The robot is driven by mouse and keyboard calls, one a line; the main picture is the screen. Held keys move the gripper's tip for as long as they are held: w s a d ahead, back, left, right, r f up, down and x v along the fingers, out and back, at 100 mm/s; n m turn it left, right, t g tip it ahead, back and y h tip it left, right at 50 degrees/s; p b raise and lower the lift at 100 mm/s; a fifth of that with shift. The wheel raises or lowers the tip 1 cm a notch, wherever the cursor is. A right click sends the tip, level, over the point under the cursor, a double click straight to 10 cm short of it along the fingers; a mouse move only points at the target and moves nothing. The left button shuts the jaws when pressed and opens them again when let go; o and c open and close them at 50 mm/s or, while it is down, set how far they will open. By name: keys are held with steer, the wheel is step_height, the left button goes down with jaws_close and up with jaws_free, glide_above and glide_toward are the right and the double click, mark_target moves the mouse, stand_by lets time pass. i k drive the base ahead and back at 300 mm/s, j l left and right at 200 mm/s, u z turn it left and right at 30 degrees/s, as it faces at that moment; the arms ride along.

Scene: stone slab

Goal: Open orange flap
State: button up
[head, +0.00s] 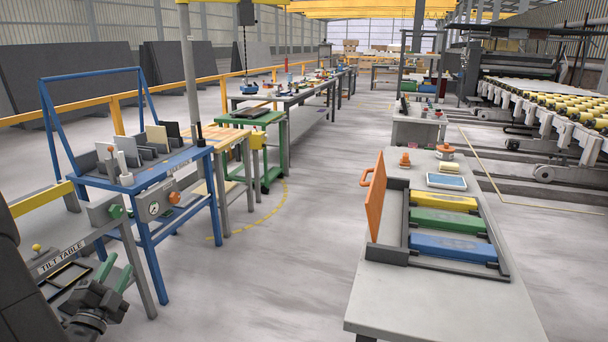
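The orange flap (376,197) stands upright along the left side of a dark tray frame (403,255) on the grey table at the right. A small orange knob (366,177) sticks out from its left face. The tray's compartments are uncovered and show a yellow block (443,201), a green block (447,222) and a blue block (453,247). My gripper (117,271), grey with green fingers, is at the lower left, far from the flap. Its fingers are apart with nothing seen between them.
The grey table (430,305) is bare in front of the tray. Behind the tray are a blue-and-white pad (446,181) and an orange-topped item (445,152). A blue-framed rack (150,175) and a tilt table panel (62,257) stand at the left. Open floor (290,270) lies between.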

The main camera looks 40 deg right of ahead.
mark_target(374, 203)
steer(key=i+l+z, duration=0.1)
steer(key=z, duration=0.35)
steer(key=i+z, duration=0.3)
steer(key=z, duration=0.2)
steer(key=i+z, duration=0.2)
steer(key=z, duration=0.25)
steer(key=i+z, duration=0.5)
steer(key=k, duration=0.1)
